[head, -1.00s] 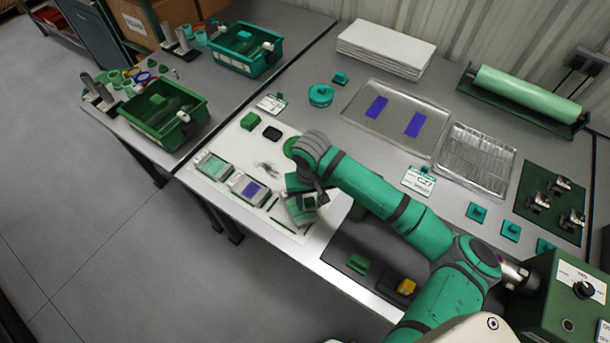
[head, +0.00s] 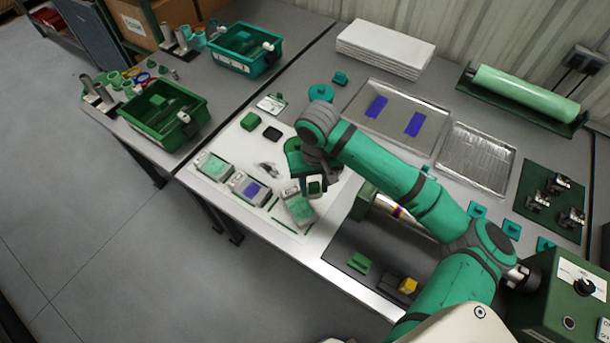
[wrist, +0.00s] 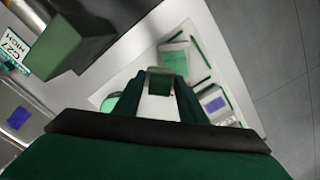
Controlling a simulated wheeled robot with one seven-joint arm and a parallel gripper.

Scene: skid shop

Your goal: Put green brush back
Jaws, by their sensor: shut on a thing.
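In the wrist view the brush (wrist: 160,82) sits between my two fingertips (wrist: 160,88). Its lower end is partly hidden, and I cannot tell how high it is held. Below it, a grey tray with a green top (head: 299,208) lies tilted on the sheet. On the dark mat (head: 335,252) lie a green block (head: 359,263) and a yellow-and-black block (head: 407,286).
Two grey trays, one with a green top (head: 214,166) and one with a blue patch (head: 248,188), lie at the sheet's left. A dark green block and a metal cylinder (head: 395,207) lie near my arm. Green bins (head: 163,115) stand further left.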

